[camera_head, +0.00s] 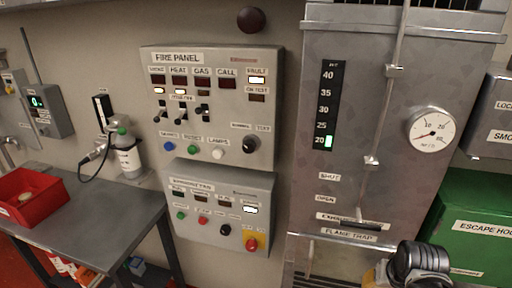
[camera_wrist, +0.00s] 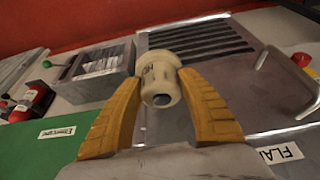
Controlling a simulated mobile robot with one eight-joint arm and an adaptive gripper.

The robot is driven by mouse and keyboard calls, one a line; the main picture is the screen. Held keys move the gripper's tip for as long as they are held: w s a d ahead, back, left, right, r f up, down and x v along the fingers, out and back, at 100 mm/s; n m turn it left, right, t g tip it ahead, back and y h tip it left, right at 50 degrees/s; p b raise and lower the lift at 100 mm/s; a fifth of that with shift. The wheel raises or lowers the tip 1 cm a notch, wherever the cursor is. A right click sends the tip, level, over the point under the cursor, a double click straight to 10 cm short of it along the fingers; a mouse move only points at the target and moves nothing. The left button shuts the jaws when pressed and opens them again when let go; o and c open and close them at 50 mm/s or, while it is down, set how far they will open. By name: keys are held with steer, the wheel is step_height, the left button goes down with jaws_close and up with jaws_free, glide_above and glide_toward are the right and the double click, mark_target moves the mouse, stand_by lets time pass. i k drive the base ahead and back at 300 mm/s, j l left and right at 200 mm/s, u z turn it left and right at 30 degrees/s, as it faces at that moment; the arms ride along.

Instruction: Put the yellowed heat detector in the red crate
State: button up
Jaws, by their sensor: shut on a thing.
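The yellowed heat detector (camera_wrist: 160,79) is a small cream cylinder with a flared end and a dark round opening, seen in the wrist view. My gripper (camera_wrist: 159,84) is shut on it, with one yellow finger on each side. In the head view only my dark wrist and a bit of yellow show at the bottom right; the detector cannot be made out there. The red crate (camera_head: 45,207) stands on the grey table at the far left, well away from my gripper. A small pale round thing (camera_head: 25,196) lies inside it.
The grey table (camera_head: 110,205) also bears a white bottle (camera_head: 126,155) with a green cap and a black cable. The fire panel (camera_head: 212,105) and a steel cabinet (camera_head: 350,100) stand behind. A green escape hood box (camera_head: 470,225) is at the right.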

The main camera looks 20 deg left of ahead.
mark_target(18, 201)
steer(key=j+u, duration=0.3)
steer(key=j, duration=0.2)
steer(key=j+u, duration=0.25)
steer(key=j, duration=0.25)
steer(key=i+j+u, duration=0.15)
steer(key=j+u, duration=0.15)
steer(key=j, duration=0.2)
steer(key=i+j+u, duration=0.5)
steer(key=j, duration=0.35)
steer(key=i+j+u, duration=0.45)
steer(key=j, duration=0.25)
steer(key=i+j+u, duration=0.5)
steer(key=i, duration=0.15)
